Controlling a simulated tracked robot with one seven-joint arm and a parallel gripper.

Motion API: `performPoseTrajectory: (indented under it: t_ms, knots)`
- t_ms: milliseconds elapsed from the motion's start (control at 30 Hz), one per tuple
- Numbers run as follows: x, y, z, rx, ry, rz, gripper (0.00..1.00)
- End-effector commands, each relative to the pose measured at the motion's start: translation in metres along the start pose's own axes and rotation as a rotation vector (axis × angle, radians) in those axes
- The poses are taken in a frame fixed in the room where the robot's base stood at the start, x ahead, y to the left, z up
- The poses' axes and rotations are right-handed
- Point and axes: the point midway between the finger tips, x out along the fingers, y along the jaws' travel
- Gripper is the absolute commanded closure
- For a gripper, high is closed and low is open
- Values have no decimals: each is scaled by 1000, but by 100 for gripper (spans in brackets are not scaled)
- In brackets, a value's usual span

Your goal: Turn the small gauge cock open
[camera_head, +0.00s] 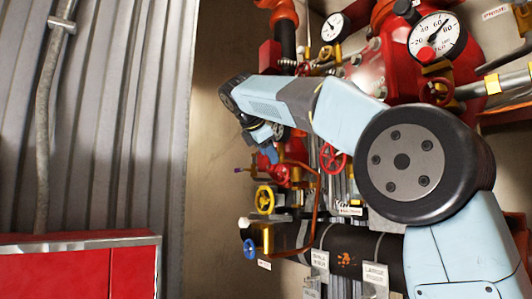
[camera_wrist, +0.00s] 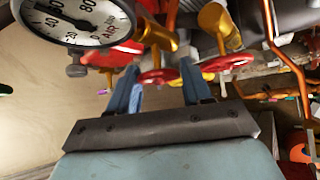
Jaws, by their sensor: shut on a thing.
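In the wrist view, my gripper (camera_wrist: 158,67) has its two blue fingers on either side of a small red handwheel (camera_wrist: 157,77). The wheel spans the gap between them and my gripper is shut on it. A brass valve body (camera_wrist: 160,38) is just above this wheel, close to a round white gauge (camera_wrist: 85,18) marked AIR. I cannot tell for sure that this wheel is the gauge cock, or how far it is turned. In the head view, my gripper (camera_head: 269,153) is partly hidden at the end of my arm, among the red valves.
A second red handwheel (camera_wrist: 228,62) is close to the right finger, with an orange pipe (camera_wrist: 275,40) beyond it. A red cabinet (camera_head: 75,270) is at lower left.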

Motion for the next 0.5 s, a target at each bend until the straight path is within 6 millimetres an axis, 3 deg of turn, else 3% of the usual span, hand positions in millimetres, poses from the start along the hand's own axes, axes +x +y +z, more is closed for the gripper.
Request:
performPoseTrajectory:
  t_ms: [500]
  knots:
    - [5, -3, -5, -37, 3, -49, 81]
